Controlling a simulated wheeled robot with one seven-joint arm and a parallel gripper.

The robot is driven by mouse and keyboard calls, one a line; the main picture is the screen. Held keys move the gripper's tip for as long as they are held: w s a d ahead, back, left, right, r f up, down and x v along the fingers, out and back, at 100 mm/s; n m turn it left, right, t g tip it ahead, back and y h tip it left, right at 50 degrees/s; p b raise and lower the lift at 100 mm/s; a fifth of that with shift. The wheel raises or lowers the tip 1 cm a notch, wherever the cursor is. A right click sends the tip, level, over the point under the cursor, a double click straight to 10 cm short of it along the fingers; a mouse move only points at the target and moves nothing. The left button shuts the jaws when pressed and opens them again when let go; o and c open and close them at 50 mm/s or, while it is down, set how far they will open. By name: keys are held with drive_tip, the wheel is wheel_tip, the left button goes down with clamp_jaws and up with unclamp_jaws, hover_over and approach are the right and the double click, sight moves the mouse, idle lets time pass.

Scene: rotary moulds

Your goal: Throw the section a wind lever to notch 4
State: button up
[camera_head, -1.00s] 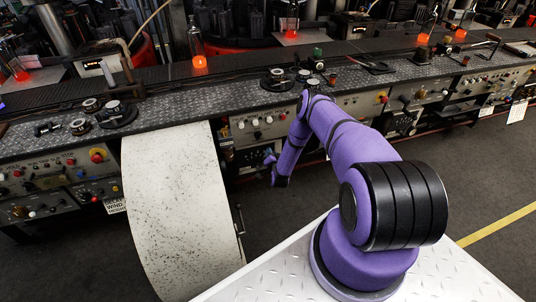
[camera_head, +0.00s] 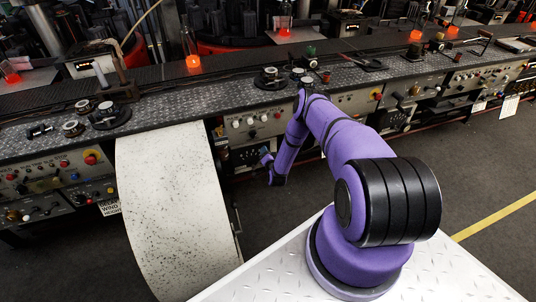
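My gripper (camera_head: 268,162) is at the end of the purple arm, low in front of the machine panel, right of the speckled white chute. It is small and dark here, and I cannot tell whether its fingers are open or shut. I see nothing held in it. A partly readable sign with the word "WIND" (camera_head: 109,207) is on the left control panel (camera_head: 45,185). I cannot tell for sure which control is the section a wind lever, and its notches are too small to read. My gripper is well to the right of that sign.
The speckled chute (camera_head: 175,210) curves down between the left panel and my gripper. A treadplate ledge (camera_head: 190,103) with knobs and dials runs above the panels. A bottle with a glowing orange base (camera_head: 193,62) stands behind.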

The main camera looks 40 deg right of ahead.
drive_tip(key=v, duration=1)
drive_tip(key=shift+s, duration=0.4)
drive_tip(key=shift+s+a, duration=0.1)
drive_tip(key=shift+a, duration=0.1)
